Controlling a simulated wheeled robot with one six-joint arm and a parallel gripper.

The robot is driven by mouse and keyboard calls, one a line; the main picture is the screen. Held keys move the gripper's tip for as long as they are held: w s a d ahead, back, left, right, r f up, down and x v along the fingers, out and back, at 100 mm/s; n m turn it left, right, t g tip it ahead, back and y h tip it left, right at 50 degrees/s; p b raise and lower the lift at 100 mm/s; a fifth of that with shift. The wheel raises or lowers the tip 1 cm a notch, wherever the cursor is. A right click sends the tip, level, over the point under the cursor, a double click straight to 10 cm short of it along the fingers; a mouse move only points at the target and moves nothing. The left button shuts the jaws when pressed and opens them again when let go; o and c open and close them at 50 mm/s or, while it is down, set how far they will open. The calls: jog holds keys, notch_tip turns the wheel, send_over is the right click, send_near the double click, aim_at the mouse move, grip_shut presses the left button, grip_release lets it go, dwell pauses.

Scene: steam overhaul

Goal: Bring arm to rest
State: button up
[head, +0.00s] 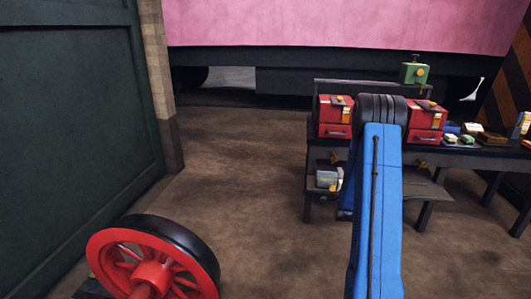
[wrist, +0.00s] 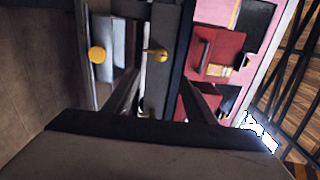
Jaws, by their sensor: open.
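My blue arm (head: 378,210) reaches forward over the floor toward a dark workbench (head: 428,187), its dark ribbed far end in front of the bench top. My gripper is hidden behind the arm in the head view. In the wrist view, my gripper (wrist: 165,88) shows two dark fingers set apart, with nothing seen held between them. The wrist picture is turned sideways. Past the fingers are the bench's edge with a brass knob (wrist: 156,51) and a red drawer box (wrist: 220,50).
Red drawer boxes (head: 335,118) (head: 425,122), a green item (head: 413,73) and several small parts stand on the bench. A grey box (head: 327,180) is on its lower shelf. A red wheel (head: 150,272) is at front left. Brown floor (head: 240,170) between is clear.

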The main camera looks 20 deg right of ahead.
jog(key=s+a+r+n+g+y, duration=0.1)
jog(key=s+a+r+n+y, duration=0.2)
jog(key=a+r, duration=0.45)
jog(key=s+a+r+n+g+y, duration=0.1)
jog(key=s+a+r+n+g, duration=0.25)
jog(key=a, duration=0.75)
jog(key=s+a+r+n+y, duration=0.25)
jog(key=a+r+n, duration=0.3)
jog(key=a, duration=0.35)
jog(key=s+a+n+g+y, duration=0.1)
jog(key=s+a+n, duration=0.3)
jog(key=s, duration=0.8)
jog(key=s+a+r+n+g, duration=0.1)
jog(key=s+a+n+g, duration=0.2)
jog(key=s+a, duration=0.5)
jog(key=s+a+r+n+g+y, duration=0.1)
jog(key=s+a+n, duration=0.4)
jog(key=s, duration=1.3)
jog(key=shift+a+r+g+y, duration=0.15)
jog(key=shift+a+g+y, duration=0.2)
jog(key=shift+a+g, duration=0.3)
